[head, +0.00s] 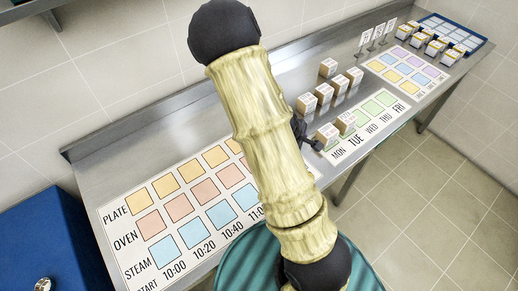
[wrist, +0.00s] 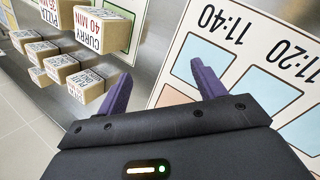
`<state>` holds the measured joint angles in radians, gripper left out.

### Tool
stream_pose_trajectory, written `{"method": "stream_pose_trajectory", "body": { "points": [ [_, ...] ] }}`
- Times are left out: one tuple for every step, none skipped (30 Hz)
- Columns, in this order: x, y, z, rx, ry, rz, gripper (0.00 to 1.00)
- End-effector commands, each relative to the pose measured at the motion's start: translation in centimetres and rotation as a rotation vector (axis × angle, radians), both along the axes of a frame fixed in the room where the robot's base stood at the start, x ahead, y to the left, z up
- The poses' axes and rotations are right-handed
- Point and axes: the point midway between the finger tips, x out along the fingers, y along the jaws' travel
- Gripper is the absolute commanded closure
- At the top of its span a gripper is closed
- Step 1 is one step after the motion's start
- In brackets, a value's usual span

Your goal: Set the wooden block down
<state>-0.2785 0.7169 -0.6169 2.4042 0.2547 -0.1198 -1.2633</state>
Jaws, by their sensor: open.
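Several wooden blocks with printed labels stand on the steel counter. In the wrist view a block marked CURRY 40 MIN (wrist: 118,35) is just left of my gripper (wrist: 163,82), apart from its left finger. My gripper is open, with nothing between its purple fingers but counter and the edge of a printed chart. In the head view my gripper (head: 306,136) is mostly hidden behind my arm, beside a wooden block (head: 327,136) near the weekday chart. I cannot tell which block the task means.
The time chart (head: 135,262) with coloured squares lies on the left of the counter (head: 92,172). The weekday chart (head: 342,152) lies to the right. Farther back are another coloured chart (head: 376,66), more blocks (head: 433,47), sign stands (head: 366,38) and a blue tray (head: 424,20).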

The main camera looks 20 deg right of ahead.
Motion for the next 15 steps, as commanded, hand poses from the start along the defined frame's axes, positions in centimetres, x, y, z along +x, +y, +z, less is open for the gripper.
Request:
{"method": "stream_pose_trajectory", "body": {
  "points": [
    [-0.1, 1.6, 0.8, 0.074, -0.040, -0.061, 0.31],
    [-0.2, 2.6, 1.1, 0.114, -0.058, -0.100, 0.31],
    [-0.3, 3.8, 1.7, 0.165, -0.081, -0.148, 0.31],
    [-0.4, 4.8, 2.2, 0.203, -0.098, -0.186, 0.31],
    [-0.5, 5.7, 2.7, 0.238, -0.112, -0.222, 0.31],
    [-0.7, 6.8, 3.5, 0.284, -0.129, -0.268, 0.31],
    [-0.9, 7.6, 4.1, 0.316, -0.141, -0.303, 0.31],
    [-1.1, 8.5, 4.8, 0.346, -0.152, -0.335, 0.31],
    [-1.4, 9.5, 5.6, 0.384, -0.165, -0.380, 0.31],
    [-1.7, 10.2, 6.3, 0.411, -0.174, -0.413, 0.31],
    [-1.9, 10.9, 7.0, 0.435, -0.183, -0.443, 0.31],
    [-2.4, 11.8, 8.0, 0.466, -0.195, -0.485, 0.31],
    [-2.7, 12.5, 8.7, 0.486, -0.201, -0.515, 0.31],
    [-3.1, 13.0, 9.4, 0.505, -0.210, -0.546, 0.31],
    [-3.6, 13.8, 10.4, 0.527, -0.221, -0.584, 0.31]
  ]
}}
